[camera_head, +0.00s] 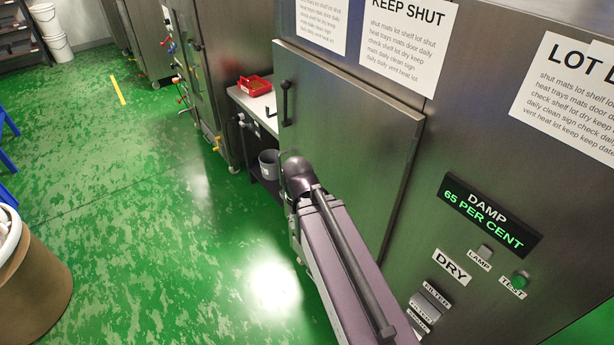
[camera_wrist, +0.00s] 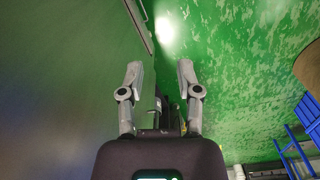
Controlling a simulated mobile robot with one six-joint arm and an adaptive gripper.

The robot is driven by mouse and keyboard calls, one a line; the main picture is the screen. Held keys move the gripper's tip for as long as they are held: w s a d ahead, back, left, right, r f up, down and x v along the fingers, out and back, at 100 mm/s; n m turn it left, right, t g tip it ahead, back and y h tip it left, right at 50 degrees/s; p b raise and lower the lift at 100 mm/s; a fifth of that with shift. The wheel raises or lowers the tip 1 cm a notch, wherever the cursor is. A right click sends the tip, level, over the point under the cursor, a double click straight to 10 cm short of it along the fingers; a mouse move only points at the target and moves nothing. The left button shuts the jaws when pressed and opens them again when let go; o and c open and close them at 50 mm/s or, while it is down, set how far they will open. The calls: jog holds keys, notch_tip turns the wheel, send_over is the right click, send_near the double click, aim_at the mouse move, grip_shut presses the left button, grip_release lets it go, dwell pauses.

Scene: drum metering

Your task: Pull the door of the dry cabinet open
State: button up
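The dry cabinet's steel door (camera_head: 345,135) looks shut in the head view, lying against the cabinet front. A dark upright bar handle (camera_head: 286,103) sits near the door's left edge. My arm crosses in front of the lower part of the door and hides it there; my gripper cannot be made out in that view. In the wrist view my gripper (camera_wrist: 159,75) has its two fingers spread apart with nothing between them. A smooth, dim surface, perhaps the door, fills the left of that view. I cannot clearly make out the handle there.
A damp display (camera_head: 490,215), a green test button (camera_head: 520,279) and labels are on the cabinet front. Left of the door is a bench with a red tray (camera_head: 254,86) and a grey bucket (camera_head: 269,164). A brown drum (camera_head: 38,285) stands lower left. The green floor between is open.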

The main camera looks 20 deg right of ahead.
jog(key=w+d+f+n+t+h+b, duration=0.1)
jog(key=w+f+n+h+b, duration=0.35)
jog(key=w+b, duration=0.25)
jog(key=w+f+n+t+h+b, duration=0.1)
jog(key=w+f+n+h+b, duration=0.3)
jog(key=w+n+b, duration=0.25)
jog(key=w+a+n+t+h+b, duration=0.6)
jog(key=w+a+n+b, duration=0.4)
jog(key=w+n+b, duration=0.2)
jog(key=shift+w+a+r+n+t+h, duration=0.3)
jog(key=shift+w+r+t+h, duration=0.1)
jog(key=shift+w+h, duration=0.2)
jog(key=shift+w, duration=0.1)
jog(key=x, duration=1.3)
jog(key=shift+w+d+f, duration=0.1)
jog(key=shift+w+d, duration=0.05)
jog(key=shift+d, duration=0.2)
grip_shut()
